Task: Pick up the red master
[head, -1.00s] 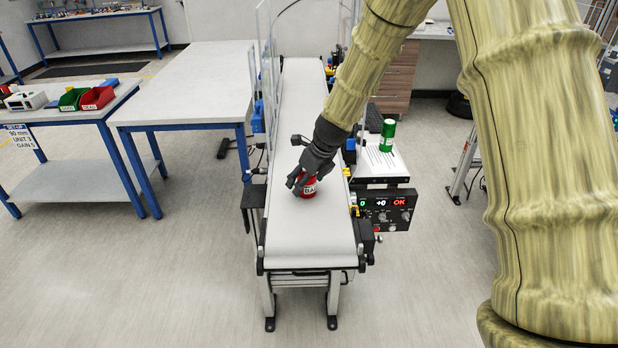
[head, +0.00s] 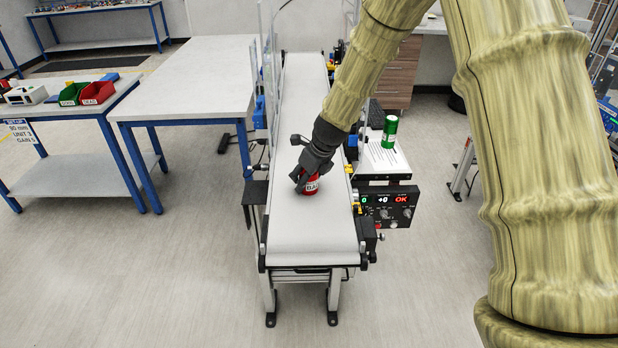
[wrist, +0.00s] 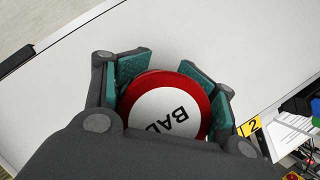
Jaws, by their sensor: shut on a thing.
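The red master (head: 309,184) is a red cylinder with a white label on the belt conveyor (head: 300,232). In the wrist view its round top (wrist: 168,108) shows a red rim and a white face with black letters, partly cut off by my gripper's body. My gripper (head: 306,176) is shut on it from above, with green-padded fingers (wrist: 172,88) on both sides of it. The red master looks upright. I cannot tell whether its base touches the belt.
A green can (head: 390,131) stands on a white sheet-topped box right of the belt. A control box (head: 388,208) with lit displays sits below it. Clear guard panels flank the belt's far part. A bare table (head: 190,80) and red and green bins (head: 96,93) are at left.

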